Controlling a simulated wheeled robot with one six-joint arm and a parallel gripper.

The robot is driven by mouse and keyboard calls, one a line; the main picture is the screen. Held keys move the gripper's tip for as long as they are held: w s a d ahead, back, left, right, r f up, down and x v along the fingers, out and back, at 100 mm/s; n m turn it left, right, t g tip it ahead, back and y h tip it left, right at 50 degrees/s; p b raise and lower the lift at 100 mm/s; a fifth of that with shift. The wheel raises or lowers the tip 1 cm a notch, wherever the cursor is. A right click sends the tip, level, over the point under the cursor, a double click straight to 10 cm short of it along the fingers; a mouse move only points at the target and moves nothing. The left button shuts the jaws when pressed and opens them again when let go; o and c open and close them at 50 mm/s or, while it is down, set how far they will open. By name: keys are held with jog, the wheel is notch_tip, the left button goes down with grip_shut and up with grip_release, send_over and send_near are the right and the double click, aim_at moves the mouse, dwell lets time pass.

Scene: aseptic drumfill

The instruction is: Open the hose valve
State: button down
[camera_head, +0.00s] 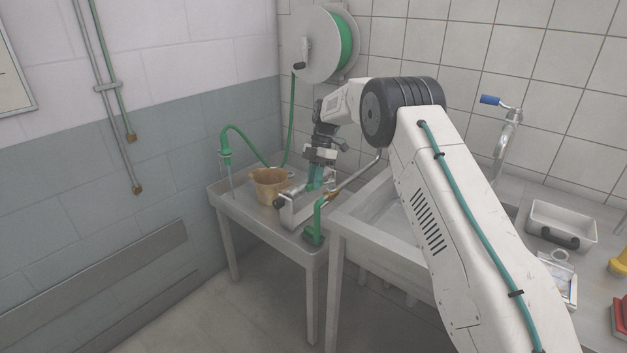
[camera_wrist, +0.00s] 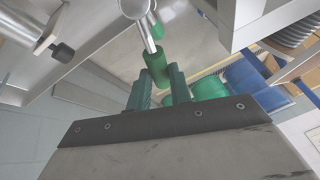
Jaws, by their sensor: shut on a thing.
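The grip sits on a thin metal lever that runs up to a round metal hub (camera_wrist: 134,8); I take this as the hose valve's handle. In the head view my fingers mostly hide the valve. The green hose (camera_head: 291,120) comes down from the reel, and a green nozzle end (camera_head: 225,152) hangs at the left, with a thin line below it.
A tan bucket (camera_head: 268,186) stands on the small table (camera_head: 240,207), close left of my gripper. A black-tipped metal rod (camera_wrist: 60,51) is near in the wrist view. The hose reel (camera_head: 322,45) is on the wall above. A sink (camera_head: 385,215) lies right.

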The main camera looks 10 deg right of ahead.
jog(key=c, duration=1.3)
grip_release()
jog(key=shift+r, duration=0.1)
jog(key=v, duration=0.7)
jog(key=shift+w+d+r, duration=0.1)
jog(key=shift+d+r, duration=0.05)
jog(key=shift+r, duration=0.15)
